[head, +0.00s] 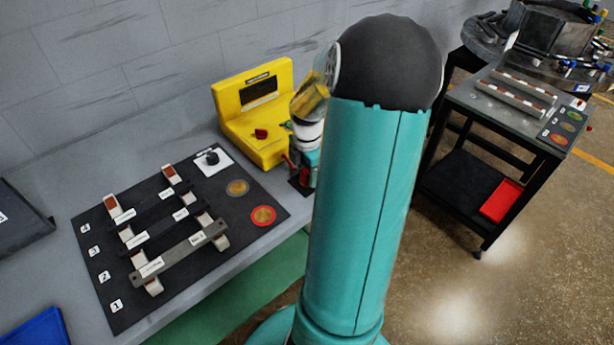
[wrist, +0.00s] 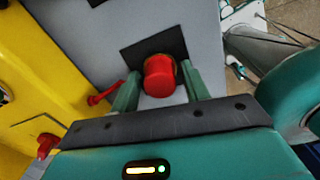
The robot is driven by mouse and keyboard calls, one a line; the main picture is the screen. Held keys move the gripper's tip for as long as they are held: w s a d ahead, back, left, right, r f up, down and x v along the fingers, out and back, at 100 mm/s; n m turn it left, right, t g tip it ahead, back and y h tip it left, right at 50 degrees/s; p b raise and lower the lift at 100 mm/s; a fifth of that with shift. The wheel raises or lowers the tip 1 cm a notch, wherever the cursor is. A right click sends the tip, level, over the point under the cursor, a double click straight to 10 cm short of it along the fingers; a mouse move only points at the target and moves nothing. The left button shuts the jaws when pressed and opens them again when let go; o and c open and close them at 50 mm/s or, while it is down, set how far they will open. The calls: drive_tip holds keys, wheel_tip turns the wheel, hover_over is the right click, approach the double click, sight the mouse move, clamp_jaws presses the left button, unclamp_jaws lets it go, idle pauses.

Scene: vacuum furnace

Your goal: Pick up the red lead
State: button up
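A short red cylinder with a brass-coloured rim, which looks like the red lead (wrist: 160,76), stands on a black square pad (wrist: 128,54) in the wrist view. My gripper (wrist: 162,88) has its two green fingers apart, one on each side of the red cylinder. A narrow gap seems to show on each side, and I cannot tell whether either finger touches it. In the head view my gripper (head: 303,168) is low at the bench edge beside the yellow meter, and my arm hides part of that area.
The yellow meter (head: 279,83) with a red knob (head: 261,133) stands close left of my gripper. A thin red piece (wrist: 104,95) sticks out beside it. A black mat (head: 125,310) with bars on clips lies further left. A dark cart (head: 520,117) stands at the right.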

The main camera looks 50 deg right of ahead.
drive_tip(key=c, duration=0.8)
drive_tip(key=shift+r, duration=0.15)
